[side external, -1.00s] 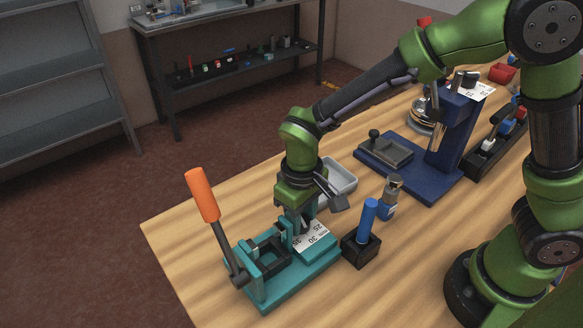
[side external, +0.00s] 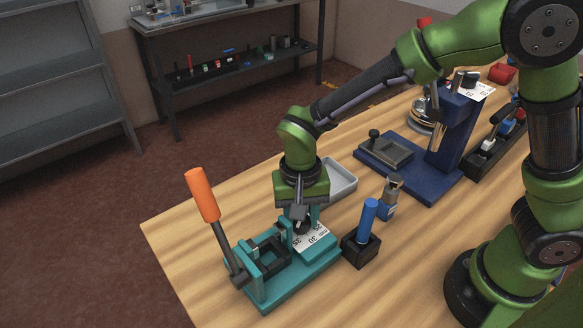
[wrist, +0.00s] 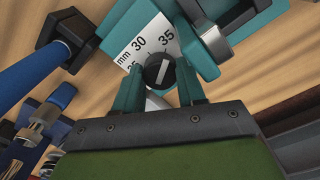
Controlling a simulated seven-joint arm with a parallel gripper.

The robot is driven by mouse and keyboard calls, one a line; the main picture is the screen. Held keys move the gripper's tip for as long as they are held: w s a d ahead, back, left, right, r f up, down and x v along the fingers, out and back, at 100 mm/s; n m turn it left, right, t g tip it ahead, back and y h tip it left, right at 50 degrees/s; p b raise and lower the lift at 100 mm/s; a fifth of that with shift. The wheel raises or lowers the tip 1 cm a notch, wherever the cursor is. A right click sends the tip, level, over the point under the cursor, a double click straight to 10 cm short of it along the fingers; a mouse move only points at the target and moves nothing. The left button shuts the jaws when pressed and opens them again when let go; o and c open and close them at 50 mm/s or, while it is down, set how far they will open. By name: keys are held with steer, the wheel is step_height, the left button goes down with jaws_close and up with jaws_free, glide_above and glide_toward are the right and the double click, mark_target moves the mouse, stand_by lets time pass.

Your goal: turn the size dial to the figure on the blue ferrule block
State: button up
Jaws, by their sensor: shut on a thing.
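The teal press (side external: 285,275) with an orange lever stands at the near left of the table. Its white scale plate shows 30, 35 and "mm" in the wrist view (wrist: 138,35), with a lower figure partly hidden. My gripper (wrist: 160,84) points down and is shut on the black dial knob (wrist: 158,71). The knob's white mark slants from lower left to upper right, its upper end toward the 35 side; the exact reading is unclear. A black block (side external: 361,250) with a blue cylinder (side external: 367,217) stands right of the press. I can read no figure on it.
A small blue-and-metal piece (side external: 388,208) stands behind the black block. A grey tray (side external: 342,188) lies behind my gripper. A dark blue press (side external: 440,187) stands farther back, with a black rack (side external: 483,158) to its right. The table's front left is clear.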

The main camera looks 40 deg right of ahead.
stand_by(0.3)
steer(key=o, duration=1.1)
steer(key=shift+c, duration=0.2)
step_height(320, 180, up, 17)
steer(key=shift+a, duration=0.2)
steer(key=shift+w, duration=0.15)
steer(key=s+d+n+t+y, duration=0.1)
steer(key=s+d+t, duration=0.2)
steer(key=s+d, duration=0.2)
steer(key=s+d+r+n+t+y, duration=0.1)
steer(key=s+d+t, duration=0.3)
steer(key=d, duration=0.7)
steer(key=shift+s+d+r, duration=0.15)
steer(key=shift+s+r, duration=0.05)
steer(key=shift+s, duration=0.2)
